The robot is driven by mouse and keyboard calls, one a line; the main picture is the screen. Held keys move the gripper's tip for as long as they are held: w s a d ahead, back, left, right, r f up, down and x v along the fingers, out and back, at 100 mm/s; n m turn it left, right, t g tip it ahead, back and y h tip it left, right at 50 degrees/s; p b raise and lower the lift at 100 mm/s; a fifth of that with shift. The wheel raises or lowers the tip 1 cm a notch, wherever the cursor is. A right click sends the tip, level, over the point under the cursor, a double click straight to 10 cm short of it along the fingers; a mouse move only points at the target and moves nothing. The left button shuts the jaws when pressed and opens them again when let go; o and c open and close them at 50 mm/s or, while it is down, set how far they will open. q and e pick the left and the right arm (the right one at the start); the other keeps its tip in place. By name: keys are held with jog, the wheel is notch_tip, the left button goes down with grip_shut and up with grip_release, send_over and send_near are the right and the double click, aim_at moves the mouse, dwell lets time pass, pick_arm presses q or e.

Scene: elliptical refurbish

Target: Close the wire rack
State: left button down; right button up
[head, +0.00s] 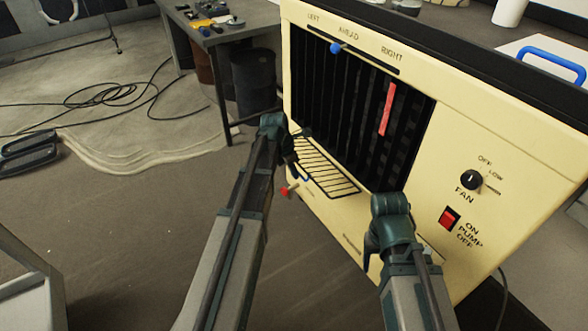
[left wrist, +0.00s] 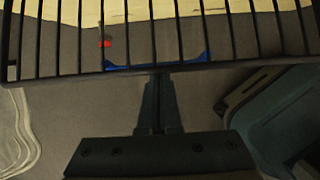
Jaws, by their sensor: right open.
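The wire rack (head: 325,167) is a black grid folded out, roughly level, from the front of the cream cooler (head: 305,30), below its dark louvres. In the left wrist view the rack (left wrist: 230,40) spans the top, with a blue handle (left wrist: 190,66) along its near edge. My left gripper (head: 291,152) is at the rack's left end, partly hidden by its own wrist. In the left wrist view its fingers (left wrist: 157,78) are close together, their tips at the handle; whether the handle is between them is unclear. My right gripper (head: 372,250) is at the cooler's lower front, its fingers mostly hidden.
The cooler front has a blue-tipped lever (head: 336,47), a red strip (head: 387,108), a fan knob (head: 471,180), a red pump switch (head: 449,217) and a red-tipped part (head: 284,190) below the rack. A tool table (head: 235,32) stands behind.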

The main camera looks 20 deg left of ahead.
aim_at(299, 163)
pick_arm(q)
jog(key=r+p, duration=0.1)
jog(key=r, duration=0.1)
jog(key=w+r+g+y+p, duration=0.1)
jog(key=p, duration=0.1)
jog(key=d+r+g+p, duration=0.1)
jog(key=r, duration=0.1)
jog(key=shift+w+d+r+y+p, duration=0.1)
jog(key=shift+w+r+y+p, duration=0.2)
jog(key=shift+w+y+p, duration=0.1)
jog(key=r+p, duration=0.1)
jog(key=w+d+r, duration=0.1)
jog(key=w+p, duration=0.1)
jog(key=shift+d+r+p, duration=0.3)
jog(key=shift+r+p, duration=0.05)
jog(key=shift+r, duration=0.05)
jog(key=shift+w+d+r+p, duration=0.55)
jog(key=shift+w+r+p, duration=0.1)
jog(key=shift+r+p, duration=0.1)
pick_arm(e)
notch_tip(299, 163, up, 10)
jog(key=shift+r, duration=0.25)
jog(key=shift+a, duration=0.1)
jog(key=shift+r, duration=0.15)
